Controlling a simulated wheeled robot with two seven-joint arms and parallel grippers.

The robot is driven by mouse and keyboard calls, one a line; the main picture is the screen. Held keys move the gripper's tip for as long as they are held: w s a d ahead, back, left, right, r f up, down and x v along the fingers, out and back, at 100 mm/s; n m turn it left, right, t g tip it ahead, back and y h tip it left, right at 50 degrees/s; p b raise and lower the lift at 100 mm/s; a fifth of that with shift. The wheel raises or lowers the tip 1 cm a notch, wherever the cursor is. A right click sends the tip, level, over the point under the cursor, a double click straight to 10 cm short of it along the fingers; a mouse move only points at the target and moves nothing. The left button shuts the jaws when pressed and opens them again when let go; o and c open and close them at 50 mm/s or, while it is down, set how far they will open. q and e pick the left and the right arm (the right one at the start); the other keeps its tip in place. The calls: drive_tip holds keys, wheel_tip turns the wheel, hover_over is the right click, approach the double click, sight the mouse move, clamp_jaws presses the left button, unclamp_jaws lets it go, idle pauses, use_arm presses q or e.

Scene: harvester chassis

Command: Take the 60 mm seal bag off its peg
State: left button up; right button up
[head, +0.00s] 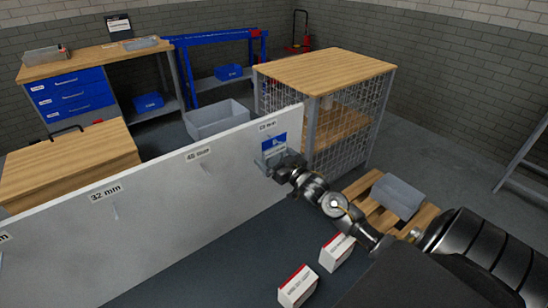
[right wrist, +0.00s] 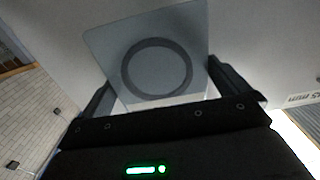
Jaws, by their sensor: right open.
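The seal bag (head: 275,143) has a blue header and hangs at the right end of the pale peg board, under a label that is hard to read. In the right wrist view the clear bag (right wrist: 109,45) shows a dark round seal inside. My right gripper (head: 273,162) is at the lower part of the bag. Its open fingers (right wrist: 160,78) stand on either side of the bag, with gaps that are hard to judge. The peg itself is hidden. My left gripper is not in view.
The peg board (head: 150,225) has bare pegs under the 32 mm label (head: 105,193) and the label right of it (head: 198,153). A wire-mesh cabinet (head: 340,125) stands behind its right end. Two white-red boxes (head: 298,287) and a grey bin (head: 397,196) lie in front.

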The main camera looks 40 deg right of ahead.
drive_tip(key=c, duration=0.7)
drive_tip(key=shift+r, duration=0.1)
drive_tip(key=shift+r, duration=0.55)
drive_tip(key=s+b, duration=0.2)
drive_tip(key=s, duration=1.6)
drive_tip(key=shift+a, duration=0.15)
